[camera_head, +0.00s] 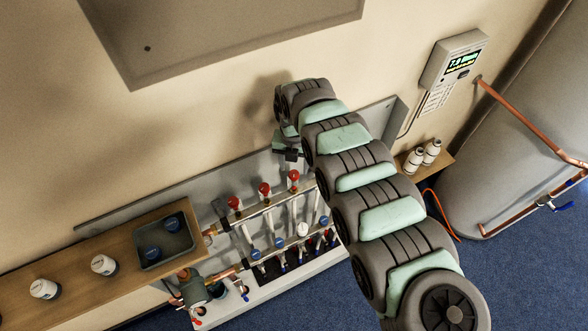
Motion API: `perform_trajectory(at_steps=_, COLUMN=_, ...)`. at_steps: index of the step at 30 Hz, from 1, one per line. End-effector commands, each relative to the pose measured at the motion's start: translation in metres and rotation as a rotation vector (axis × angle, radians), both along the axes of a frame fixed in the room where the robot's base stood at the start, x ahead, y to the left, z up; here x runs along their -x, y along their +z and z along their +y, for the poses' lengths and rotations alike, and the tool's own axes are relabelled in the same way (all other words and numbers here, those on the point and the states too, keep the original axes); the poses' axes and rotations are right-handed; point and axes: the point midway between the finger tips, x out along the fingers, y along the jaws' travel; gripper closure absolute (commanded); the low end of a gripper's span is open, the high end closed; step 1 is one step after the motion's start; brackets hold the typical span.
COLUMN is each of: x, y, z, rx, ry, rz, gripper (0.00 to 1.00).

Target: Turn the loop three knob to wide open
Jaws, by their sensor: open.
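A copper manifold with an upper bar (268,206) and a lower row of valves is mounted low on a grey backboard (190,203). The upper row shows red knobs at left (235,202), middle (264,188) and right (294,175). The lower row shows blue knobs (256,253) (280,242) (324,220) and one white top (302,229). I cannot read labels, so I cannot tell which is loop three or how far it is turned. My gripper (290,153) is open and apart from the knobs, above the right red one. My arm may hide more of the manifold's right end.
A small shelf (440,165) at right bears two white bottle-like parts (414,159). A controller (454,60) and a large grey tank (520,130) stand right.

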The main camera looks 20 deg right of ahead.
Motion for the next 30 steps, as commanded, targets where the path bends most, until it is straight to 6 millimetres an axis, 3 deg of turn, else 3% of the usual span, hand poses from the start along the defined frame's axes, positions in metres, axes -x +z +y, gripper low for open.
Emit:
perform_trajectory(at_steps=6, x=-0.003, y=0.046, z=-0.002, rx=0.003, ry=0.000, rz=-0.010, gripper=0.49)
perform_trajectory(at_steps=12, x=-0.002, y=0.071, z=-0.001, rx=0.000, ry=-0.001, rz=-0.007, gripper=0.49)
perform_trajectory(at_steps=30, x=-0.001, y=0.077, z=0.000, rx=-0.001, ry=0.001, rz=-0.002, gripper=0.49)
